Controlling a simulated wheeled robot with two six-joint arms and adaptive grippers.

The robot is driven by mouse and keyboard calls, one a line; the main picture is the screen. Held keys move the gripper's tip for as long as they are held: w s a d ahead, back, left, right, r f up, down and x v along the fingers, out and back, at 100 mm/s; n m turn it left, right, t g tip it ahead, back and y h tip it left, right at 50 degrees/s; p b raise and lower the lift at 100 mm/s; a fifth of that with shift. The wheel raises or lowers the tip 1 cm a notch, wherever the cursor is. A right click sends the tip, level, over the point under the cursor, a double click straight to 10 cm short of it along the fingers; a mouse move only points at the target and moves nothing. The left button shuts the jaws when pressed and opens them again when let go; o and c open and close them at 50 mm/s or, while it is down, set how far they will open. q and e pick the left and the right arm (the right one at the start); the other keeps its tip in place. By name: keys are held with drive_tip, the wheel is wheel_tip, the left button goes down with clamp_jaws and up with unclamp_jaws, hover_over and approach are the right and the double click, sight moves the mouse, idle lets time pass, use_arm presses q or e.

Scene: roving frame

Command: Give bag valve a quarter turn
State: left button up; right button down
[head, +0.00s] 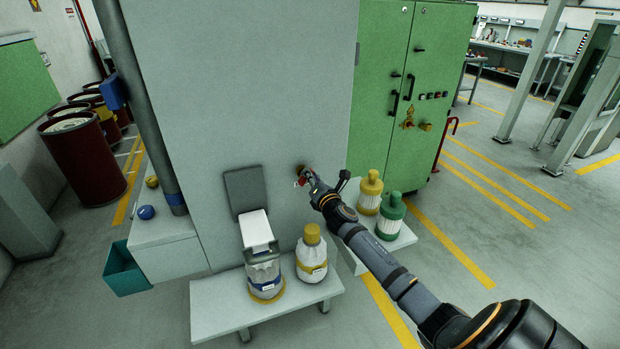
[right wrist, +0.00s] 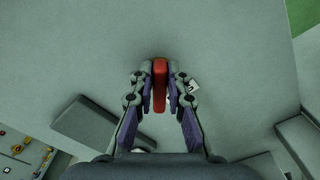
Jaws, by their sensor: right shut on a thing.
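The bag valve shows as a small red handle (head: 301,182) on the front of the tall grey panel (head: 255,90). In the right wrist view the red handle (right wrist: 160,84) stands upright between the fingers. My right gripper (head: 307,174) is shut on it, with a finger on each side in the right wrist view (right wrist: 160,92). The fingers hide part of the valve body. A clear bag-like container (head: 263,272) with blue and yellow bands sits under a white chute (head: 257,229), left of the valve. My left gripper is not in view.
A yellow-capped container (head: 311,262) stands on the low bench (head: 225,300) below the valve. Yellow-topped (head: 370,195) and green-topped (head: 389,220) containers stand right, near my right arm. A green cabinet (head: 440,60) is behind them. The floor at right is open.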

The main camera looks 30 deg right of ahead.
drive_tip(key=shift+d+f+m+b, duration=0.1)
drive_tip(key=shift+f+m+b, duration=0.15)
drive_tip(key=shift+m+b, duration=0.95)
drive_tip(key=shift+d+f+m+b, duration=0.15)
drive_tip(key=shift+f+m+b, duration=0.15)
drive_tip(key=shift+m, duration=1.75)
drive_tip(key=shift+d+f+m+b, duration=0.1)
drive_tip(key=shift+f+m+b, duration=0.15)
drive_tip(key=shift+m+b, duration=0.95)
drive_tip(key=shift+m+p, duration=0.45)
drive_tip(key=shift+m, duration=0.2)
drive_tip(key=c, duration=1.3)
unclamp_jaws()
drive_tip(key=shift+s, duration=0.1)
drive_tip(key=shift+v, duration=5.95)
